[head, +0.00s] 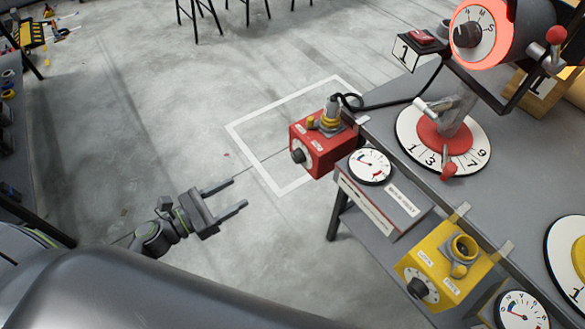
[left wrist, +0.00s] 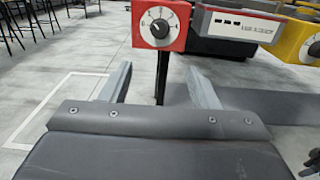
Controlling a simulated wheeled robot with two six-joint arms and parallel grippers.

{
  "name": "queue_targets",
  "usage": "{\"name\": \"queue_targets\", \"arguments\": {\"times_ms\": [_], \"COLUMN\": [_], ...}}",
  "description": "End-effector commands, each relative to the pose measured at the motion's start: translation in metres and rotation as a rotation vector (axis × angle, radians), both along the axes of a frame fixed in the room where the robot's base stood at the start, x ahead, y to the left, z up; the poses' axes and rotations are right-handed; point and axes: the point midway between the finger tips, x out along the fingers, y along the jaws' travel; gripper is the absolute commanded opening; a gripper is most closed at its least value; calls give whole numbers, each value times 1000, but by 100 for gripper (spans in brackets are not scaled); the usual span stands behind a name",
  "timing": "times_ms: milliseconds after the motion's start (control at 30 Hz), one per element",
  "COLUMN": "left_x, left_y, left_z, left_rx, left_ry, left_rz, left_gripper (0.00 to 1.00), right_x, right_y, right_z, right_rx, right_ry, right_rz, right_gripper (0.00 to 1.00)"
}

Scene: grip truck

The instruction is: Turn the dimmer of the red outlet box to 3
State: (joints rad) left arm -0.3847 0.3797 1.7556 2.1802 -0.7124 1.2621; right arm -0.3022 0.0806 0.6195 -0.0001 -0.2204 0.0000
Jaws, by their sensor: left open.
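The red outlet box (head: 324,147) is fixed at the table's edge, with a plug and yellow ring on top. Its black dimmer knob (head: 298,155) faces my left gripper. In the left wrist view the dimmer knob (left wrist: 160,28) sits on a white dial on the red box (left wrist: 138,30); the dial's marks are too small to read surely. My left gripper (head: 240,193) is open and empty, to the left of the box and apart from it. Its two fingers also show in the left wrist view (left wrist: 158,85), below the knob. My right gripper is not in view.
A gauge box (head: 384,198) and a yellow outlet box (head: 441,262) stand along the same table edge. A lamp (head: 483,32) on a numbered round base (head: 412,125) is on the table. The floor around my left gripper is clear.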

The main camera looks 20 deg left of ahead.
Motion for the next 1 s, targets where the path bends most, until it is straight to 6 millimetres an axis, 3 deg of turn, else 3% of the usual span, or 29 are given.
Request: {"name": "queue_targets", "arguments": {"times_ms": [167, 700, 1000], "left_x": [15, 106, 134], "left_y": [-12, -82, -105], "left_z": [5, 4, 2], "left_rx": [-11, -9, -5], "left_ry": [-4, -2, -2], "left_rz": [0, 0, 0], "left_gripper": [55, 55, 55], "right_x": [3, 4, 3], "right_y": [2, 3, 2], "right_z": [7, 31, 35], "right_rx": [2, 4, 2], "right_ry": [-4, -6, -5], "right_rz": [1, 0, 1], "right_gripper": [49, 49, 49]}}
